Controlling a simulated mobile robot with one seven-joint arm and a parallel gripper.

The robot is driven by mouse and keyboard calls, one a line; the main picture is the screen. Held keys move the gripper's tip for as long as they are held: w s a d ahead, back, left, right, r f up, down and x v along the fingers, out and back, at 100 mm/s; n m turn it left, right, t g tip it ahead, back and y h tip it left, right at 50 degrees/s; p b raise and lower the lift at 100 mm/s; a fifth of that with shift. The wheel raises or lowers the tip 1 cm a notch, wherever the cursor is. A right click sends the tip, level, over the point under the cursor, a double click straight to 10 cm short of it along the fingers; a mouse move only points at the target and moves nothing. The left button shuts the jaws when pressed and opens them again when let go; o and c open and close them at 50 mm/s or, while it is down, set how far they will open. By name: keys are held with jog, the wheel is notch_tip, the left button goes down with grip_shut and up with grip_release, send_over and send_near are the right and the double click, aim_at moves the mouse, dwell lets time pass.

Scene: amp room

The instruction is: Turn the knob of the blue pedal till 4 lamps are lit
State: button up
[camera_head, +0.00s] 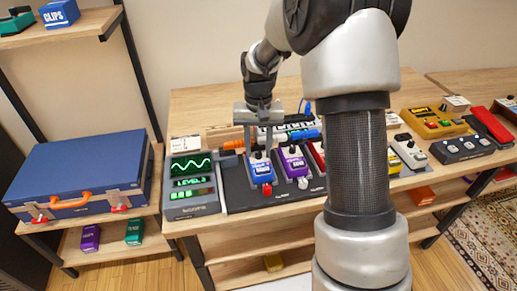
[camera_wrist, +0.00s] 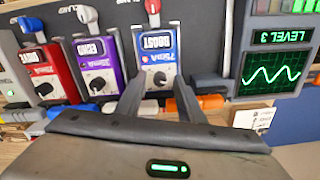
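The blue pedal (camera_head: 261,171) stands on the dark pedal board, just right of the grey level unit (camera_head: 192,186). In the wrist view the blue pedal (camera_wrist: 157,50) appears upside down, with its dark round knob (camera_wrist: 160,79) facing me. My gripper (camera_head: 260,150) points down over the blue pedal. In the wrist view its two fingers (camera_wrist: 159,84) stand on either side of the knob, with a gap between them; contact with the knob cannot be made out. The level unit's screen (camera_wrist: 283,36) reads LEVEL 3, and green lamps are lit on the unit.
The purple pedal (camera_head: 293,164) stands close beside the blue one, with a red pedal (camera_wrist: 47,70) beyond it. An orange-and-blue cable lies behind the pedals. A blue case (camera_head: 82,172) is on the left shelf. A yellow pedal (camera_head: 434,123) stands to the right.

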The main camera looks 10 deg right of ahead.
grip_shut()
dwell(0.3)
jog(key=shift+m+p, duration=0.9)
jog(key=shift+m, duration=1.9)
grip_release()
